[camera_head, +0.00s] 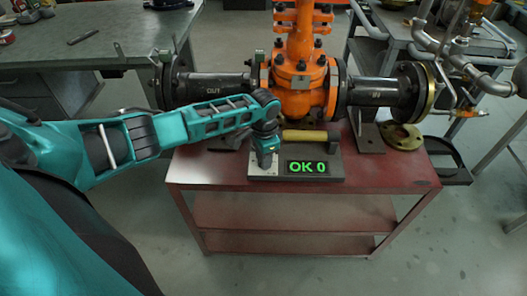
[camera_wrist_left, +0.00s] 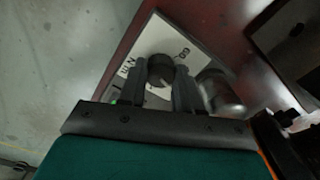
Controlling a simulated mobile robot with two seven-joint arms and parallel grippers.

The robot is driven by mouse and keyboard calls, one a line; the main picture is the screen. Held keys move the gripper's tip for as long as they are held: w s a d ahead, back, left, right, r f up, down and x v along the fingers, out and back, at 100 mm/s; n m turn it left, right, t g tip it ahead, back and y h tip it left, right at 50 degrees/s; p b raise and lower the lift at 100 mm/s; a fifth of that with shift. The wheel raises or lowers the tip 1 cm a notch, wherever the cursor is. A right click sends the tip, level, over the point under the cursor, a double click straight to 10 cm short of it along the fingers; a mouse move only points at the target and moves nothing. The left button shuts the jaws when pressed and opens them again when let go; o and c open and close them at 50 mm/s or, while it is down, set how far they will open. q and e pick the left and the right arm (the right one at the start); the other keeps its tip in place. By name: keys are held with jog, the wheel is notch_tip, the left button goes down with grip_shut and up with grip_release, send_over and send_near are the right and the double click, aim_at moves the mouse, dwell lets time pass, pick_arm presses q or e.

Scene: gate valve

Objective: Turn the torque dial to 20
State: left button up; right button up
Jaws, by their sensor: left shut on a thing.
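The torque dial is a dark round knob (camera_wrist_left: 161,70) on a pale plate with markings, seen in the left wrist view. My left gripper (camera_wrist_left: 160,85) has one finger on each side of the knob and is shut on it. In the head view my left gripper (camera_head: 265,158) points down at the left part of the dial box (camera_head: 296,173) and hides the knob. The box's display (camera_head: 307,168) reads "OK 0" in green. My right gripper is not in view.
The box stands on a red cart (camera_head: 300,187) in front of an orange gate valve (camera_head: 300,75) with dark flanged pipes. A yellow-handled tool (camera_head: 305,136) lies behind the display. A brass ring (camera_head: 402,136) lies at the right. A workbench (camera_head: 75,52) stands at the left.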

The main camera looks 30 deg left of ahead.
pick_arm(q)
jog(key=shift+m, duration=0.6)
jog(key=o, duration=1)
jog(key=shift+o, duration=0.2)
notch_tip(320, 180, up, 13)
jog(key=p, duration=0.3)
jog(key=shift+s+d+f, duration=0.1)
jog(key=shift+d+f, duration=0.05)
